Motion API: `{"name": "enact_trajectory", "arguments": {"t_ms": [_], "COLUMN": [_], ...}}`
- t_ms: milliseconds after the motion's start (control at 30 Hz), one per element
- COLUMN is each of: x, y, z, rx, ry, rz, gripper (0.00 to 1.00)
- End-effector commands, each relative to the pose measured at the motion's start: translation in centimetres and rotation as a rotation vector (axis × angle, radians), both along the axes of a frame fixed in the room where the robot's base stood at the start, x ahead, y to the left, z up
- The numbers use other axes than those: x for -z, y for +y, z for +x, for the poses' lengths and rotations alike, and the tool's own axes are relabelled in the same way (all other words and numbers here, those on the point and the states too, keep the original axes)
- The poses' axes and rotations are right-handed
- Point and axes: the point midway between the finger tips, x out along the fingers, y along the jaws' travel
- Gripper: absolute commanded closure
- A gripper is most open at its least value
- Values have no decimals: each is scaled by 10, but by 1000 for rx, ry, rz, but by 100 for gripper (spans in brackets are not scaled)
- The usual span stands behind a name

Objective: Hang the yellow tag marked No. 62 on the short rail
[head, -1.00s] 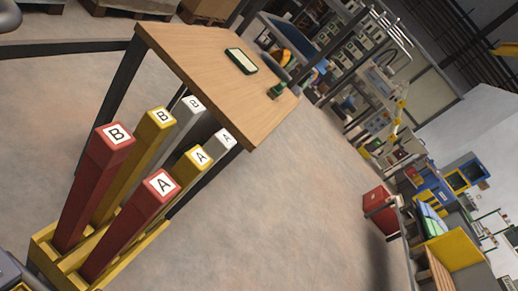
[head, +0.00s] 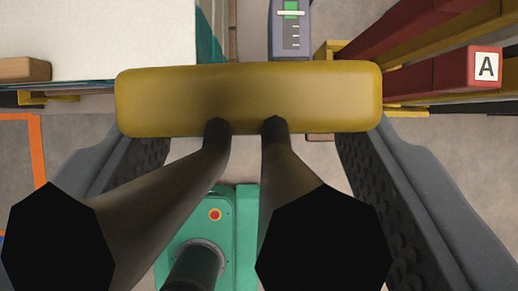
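A thick yellow bar-shaped piece (head: 248,98) with rounded corners lies across the upper middle of the head view, close to me. Two dark rods run from its lower edge toward the camera and end in black cut faces. No number shows on it, so I cannot tell if it is the No. 62 tag. The two ribbed grey fingers of my gripper (head: 250,150) stand wide apart on either side of the rods. The yellow piece hides their tips. The fingers do not visibly pinch anything. I cannot make out the short rail.
A red bar marked A (head: 440,80) lies at the upper right. A green machine (head: 243,225) with a red button is below the gap between the fingers. A white surface (head: 110,35) is at upper left. A grey panel with a green slider (head: 290,30) is at top.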

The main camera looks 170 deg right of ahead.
Motion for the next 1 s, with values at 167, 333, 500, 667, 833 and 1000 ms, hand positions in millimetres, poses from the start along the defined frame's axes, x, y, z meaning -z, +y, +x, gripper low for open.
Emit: {"name": "enact_trajectory", "arguments": {"t_ms": [167,333,500,667,833,1000], "x": [-3,-2,-3,-3,-2,-3], "y": [1,0,0,1,2,1], "z": [13,25,37,47,58,70], "rx": [-1,1,2,1,1,2], "ry": [-2,-2,-3,-2,0,-2], "rz": [0,-1,0,0,1,-1], "gripper": [91,91,91,91,91,91]}}
